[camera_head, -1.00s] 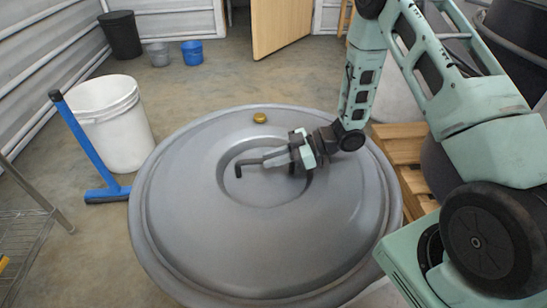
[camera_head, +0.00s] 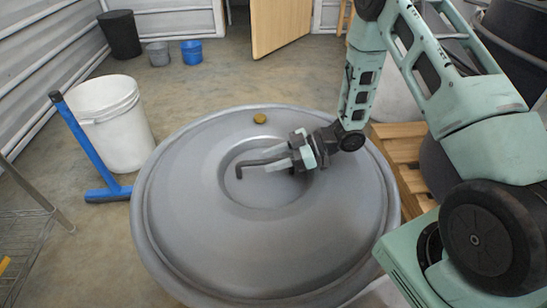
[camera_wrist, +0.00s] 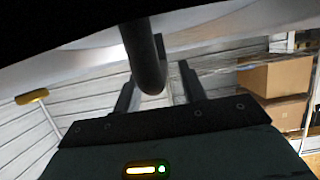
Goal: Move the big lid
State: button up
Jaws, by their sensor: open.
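The big lid (camera_head: 200,235) is a wide grey domed disc in the middle of the head view, lying about level, with a round recess at its centre. A dark bent handle (camera_head: 247,164) rises from that recess. My gripper (camera_head: 284,159) is at the handle, reaching in from the right with its fingers open. In the wrist view the dark handle bar (camera_wrist: 147,55) runs between the two fingers of my gripper (camera_wrist: 158,80), with a gap visible on the right side. What lies under the lid is hidden.
A small yellow knob (camera_head: 260,118) sits on the lid's far side. A white bucket (camera_head: 118,125) and a blue squeegee (camera_head: 88,145) stand left. A wire rack (camera_head: 25,235) is at lower left, a wooden pallet (camera_head: 400,150) at right.

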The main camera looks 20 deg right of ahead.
jog(key=p+v, duration=0.6)
jog(key=v, duration=1.1)
jog(key=shift+r, duration=0.2)
jog(key=shift+d, duration=0.1)
